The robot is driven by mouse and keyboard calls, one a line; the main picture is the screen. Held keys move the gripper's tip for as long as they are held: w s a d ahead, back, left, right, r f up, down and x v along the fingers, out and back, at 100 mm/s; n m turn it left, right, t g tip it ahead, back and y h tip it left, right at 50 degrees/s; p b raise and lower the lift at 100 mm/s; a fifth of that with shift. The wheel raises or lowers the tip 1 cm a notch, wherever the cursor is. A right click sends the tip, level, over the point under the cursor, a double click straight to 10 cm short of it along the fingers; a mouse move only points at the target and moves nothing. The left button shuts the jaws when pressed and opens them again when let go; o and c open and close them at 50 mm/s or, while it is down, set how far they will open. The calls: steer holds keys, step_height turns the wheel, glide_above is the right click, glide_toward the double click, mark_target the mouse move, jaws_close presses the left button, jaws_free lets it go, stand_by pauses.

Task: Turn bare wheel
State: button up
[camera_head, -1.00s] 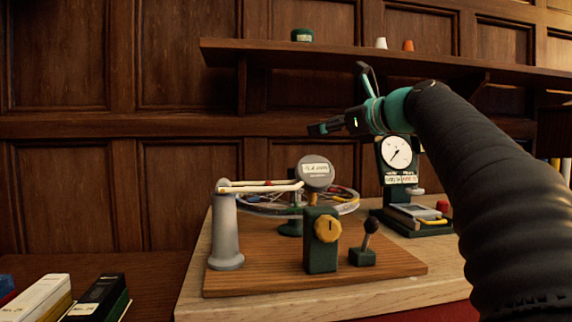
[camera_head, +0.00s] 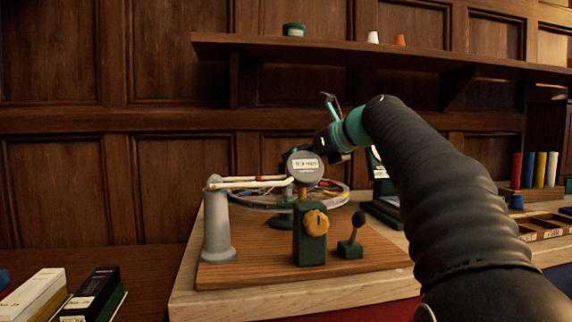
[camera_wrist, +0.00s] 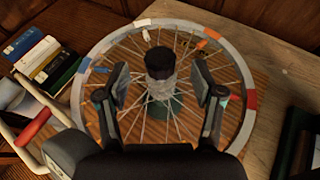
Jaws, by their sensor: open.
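The bare wheel (camera_wrist: 236,72) is a spoked rim lying flat, with coloured patches around it, and it fills the middle of the wrist view. In the head view the wheel (camera_head: 340,196) shows partly behind the round labelled disc (camera_head: 305,168). A dark hub (camera_wrist: 160,64) stands up at its centre on a green base. My gripper (camera_wrist: 162,82) is open above the wheel, its two fingers on either side of the hub and apart from it.
The wooden board (camera_head: 380,262) also holds a grey post (camera_head: 217,225) with pale arms, a green block with a yellow knob (camera_head: 316,223), and a small lever (camera_head: 357,225). A dial stand is mostly behind my arm. Books (camera_wrist: 42,58) lie at the wrist view's left.

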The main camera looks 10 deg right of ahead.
steer(key=shift+x, duration=2.75)
jaws_close()
